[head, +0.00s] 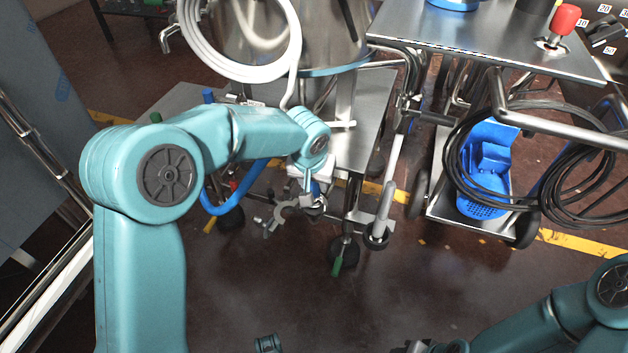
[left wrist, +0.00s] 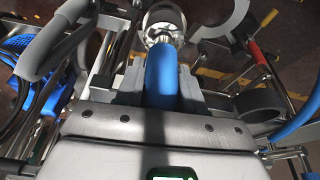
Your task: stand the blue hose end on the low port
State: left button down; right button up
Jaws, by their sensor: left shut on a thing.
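The blue hose (head: 222,208) loops down on the left of the machine and up behind my left arm. My left gripper (head: 313,184) is low beside the machine's frame, mostly hidden by its own wrist in the head view. In the left wrist view its jaws are shut on the blue hose end (left wrist: 161,80). A shiny round metal fitting (left wrist: 164,22) shows just beyond the hose end; I cannot tell whether they touch or whether it is the low port. Metal fittings (head: 315,208) also show below the gripper in the head view. My right gripper (head: 425,347) is barely visible at the bottom edge.
An open metal clamp (head: 270,224) hangs left of the fittings. A steel table (head: 480,45) stands at the upper right, with a cart carrying a blue box (head: 487,165) and coiled black cables (head: 575,175) beneath and beside it. The front floor is mostly clear.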

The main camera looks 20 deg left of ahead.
pick_arm(q)
jog(key=shift+f, duration=0.1)
dwell(0.3)
jog(key=shift+f+b, duration=0.55)
jog(key=shift+b, duration=0.1)
jog(key=shift+f, duration=0.1)
jog(key=shift+f+b, duration=0.35)
jog(key=shift+b, duration=0.05)
jog(key=shift+f, duration=0.2)
dwell(0.5)
jog(key=c, duration=0.6)
grip_release()
